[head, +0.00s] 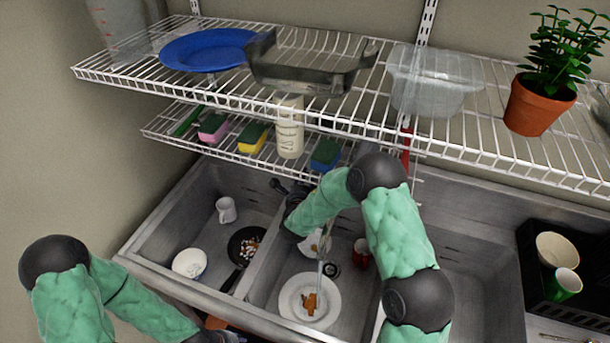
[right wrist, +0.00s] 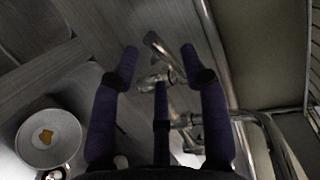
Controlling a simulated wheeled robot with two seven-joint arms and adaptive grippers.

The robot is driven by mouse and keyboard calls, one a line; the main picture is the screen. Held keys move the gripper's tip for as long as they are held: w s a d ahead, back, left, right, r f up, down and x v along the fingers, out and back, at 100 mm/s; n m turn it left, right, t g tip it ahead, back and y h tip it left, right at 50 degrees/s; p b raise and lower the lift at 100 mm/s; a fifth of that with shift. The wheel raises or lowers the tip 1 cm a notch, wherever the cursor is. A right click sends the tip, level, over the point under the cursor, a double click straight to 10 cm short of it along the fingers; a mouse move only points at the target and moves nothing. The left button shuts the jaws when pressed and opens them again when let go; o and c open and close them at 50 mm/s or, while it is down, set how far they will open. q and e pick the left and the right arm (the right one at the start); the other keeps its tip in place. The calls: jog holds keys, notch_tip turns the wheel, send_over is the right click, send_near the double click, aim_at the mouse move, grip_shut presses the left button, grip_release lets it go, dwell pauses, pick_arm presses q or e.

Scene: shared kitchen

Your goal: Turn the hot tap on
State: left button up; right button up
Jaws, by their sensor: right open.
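The metal tap (right wrist: 178,100) shows in the right wrist view, with a lever-like handle (right wrist: 157,44) between and just beyond my fingertips. I cannot tell which side is hot. My right gripper (right wrist: 160,62) is open around this part of the tap, with its three dark fingers spread and no clear grip on it. In the head view my right gripper (head: 284,188) is at the back of the sink, and my right forearm hides most of the tap. My left gripper (head: 222,337) is at the bottom edge, mostly cut off, and its fingers cannot be made out.
The sink's left basin holds a white mug (head: 226,210), a bowl (head: 190,263) and a dark pan (head: 243,245). The middle basin holds a soiled plate (head: 290,300) and a red cup (head: 361,254). A wire shelf (head: 330,128) hangs low above the back.

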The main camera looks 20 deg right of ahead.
jog(key=v, duration=0.8)
